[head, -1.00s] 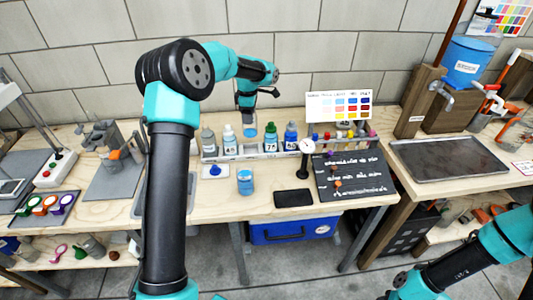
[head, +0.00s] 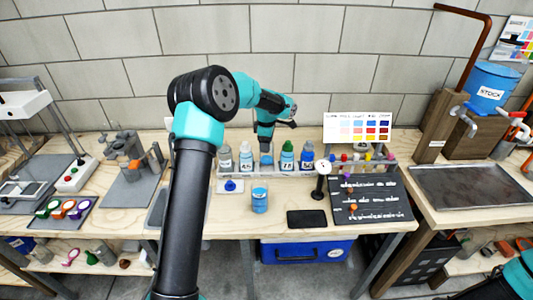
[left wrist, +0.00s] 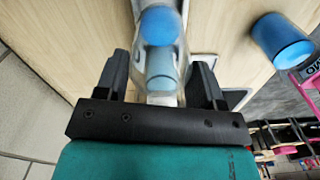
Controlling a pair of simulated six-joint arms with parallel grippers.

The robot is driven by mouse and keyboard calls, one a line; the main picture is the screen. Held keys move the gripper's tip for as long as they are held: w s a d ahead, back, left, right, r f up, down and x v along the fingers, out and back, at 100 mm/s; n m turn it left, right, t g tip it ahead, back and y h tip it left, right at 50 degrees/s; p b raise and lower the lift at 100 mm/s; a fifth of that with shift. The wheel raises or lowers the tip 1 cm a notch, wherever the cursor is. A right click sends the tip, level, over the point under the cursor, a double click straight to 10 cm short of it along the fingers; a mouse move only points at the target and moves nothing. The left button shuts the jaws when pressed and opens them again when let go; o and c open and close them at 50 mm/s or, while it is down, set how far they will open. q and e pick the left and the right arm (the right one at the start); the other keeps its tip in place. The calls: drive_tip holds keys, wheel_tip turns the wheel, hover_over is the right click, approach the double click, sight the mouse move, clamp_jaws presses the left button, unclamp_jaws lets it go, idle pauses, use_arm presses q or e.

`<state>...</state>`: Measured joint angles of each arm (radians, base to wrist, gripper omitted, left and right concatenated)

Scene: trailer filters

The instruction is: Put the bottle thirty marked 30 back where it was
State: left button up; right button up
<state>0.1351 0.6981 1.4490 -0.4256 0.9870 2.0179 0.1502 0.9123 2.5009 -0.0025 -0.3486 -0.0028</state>
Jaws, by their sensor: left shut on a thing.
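My left gripper (head: 266,147) is shut on a clear bottle with light blue liquid (head: 266,159); its number cannot be read. The bottle is upright at the gap in the rack (head: 245,173), between a white-capped bottle marked 45 (head: 246,157) and a green-capped one (head: 287,158). I cannot tell whether its base touches the rack. In the left wrist view the clear bottle (left wrist: 162,68) is between the two fingers of the left gripper (left wrist: 162,80). My right gripper is out of view.
A grey-capped bottle (head: 224,156) and a blue-capped bottle (head: 307,157) also stand in the rack. In front are a blue jar (head: 260,201), a small blue-topped item (head: 231,186), a black pad (head: 306,218) and a dial gauge (head: 322,172).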

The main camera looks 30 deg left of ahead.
use_arm(q)
drive_tip(key=shift+f, duration=2.5)
drive_tip(key=shift+f, duration=0.15)
drive_tip(key=o, duration=1.2)
wheel_tip(320, 180, up, 12)
drive_tip(key=shift+r, duration=0.15)
